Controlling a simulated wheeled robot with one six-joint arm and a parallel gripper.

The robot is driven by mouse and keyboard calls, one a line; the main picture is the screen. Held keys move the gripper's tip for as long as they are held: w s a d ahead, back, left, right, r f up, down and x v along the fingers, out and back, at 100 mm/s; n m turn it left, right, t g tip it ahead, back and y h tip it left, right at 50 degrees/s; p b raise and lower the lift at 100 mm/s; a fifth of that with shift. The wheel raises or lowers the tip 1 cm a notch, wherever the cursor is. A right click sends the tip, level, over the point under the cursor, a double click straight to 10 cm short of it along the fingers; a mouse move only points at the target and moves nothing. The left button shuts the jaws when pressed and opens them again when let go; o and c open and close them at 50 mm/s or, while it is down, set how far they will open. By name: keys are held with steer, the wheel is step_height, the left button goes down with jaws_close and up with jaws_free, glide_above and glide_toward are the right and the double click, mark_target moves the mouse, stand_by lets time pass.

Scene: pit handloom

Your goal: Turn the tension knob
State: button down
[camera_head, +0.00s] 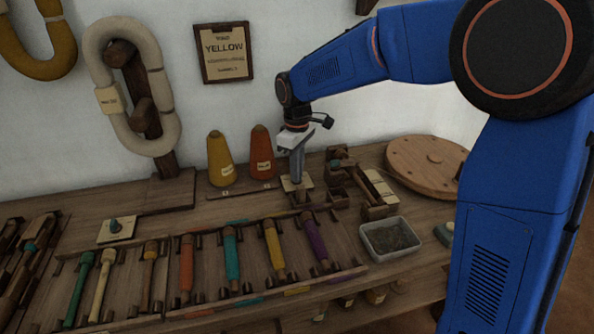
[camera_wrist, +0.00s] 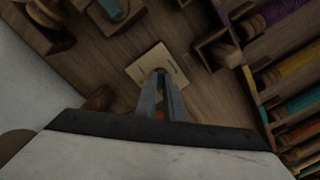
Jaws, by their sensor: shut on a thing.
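My gripper (camera_head: 297,176) points straight down at a small pale square plate (camera_head: 287,186) on the bench, right of the orange cone. In the wrist view the fingers (camera_wrist: 161,80) come together over the same plate (camera_wrist: 184,72). They are shut on a small knob standing on the plate. The fingers hide most of the knob, so its turn angle cannot be told. Another pale plate (camera_head: 126,229) with a teal knob (camera_head: 115,225) lies at the left of the bench, away from my gripper.
A yellow cone (camera_head: 220,163) and an orange cone (camera_head: 262,155) stand just left of my gripper. A wooden winding device (camera_head: 375,190) is close on the right. A grey tray (camera_head: 390,240) and a rack of colored bobbins (camera_head: 231,255) lie in front. A round wooden disc (camera_head: 428,163) is at right.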

steer(key=shift+n, duration=1.3)
steer(key=c, duration=1.9)
jaws_free()
steer(key=shift+o, duration=0.2)
step_height(320, 180, up, 17)
steer(key=shift+r, duration=0.2)
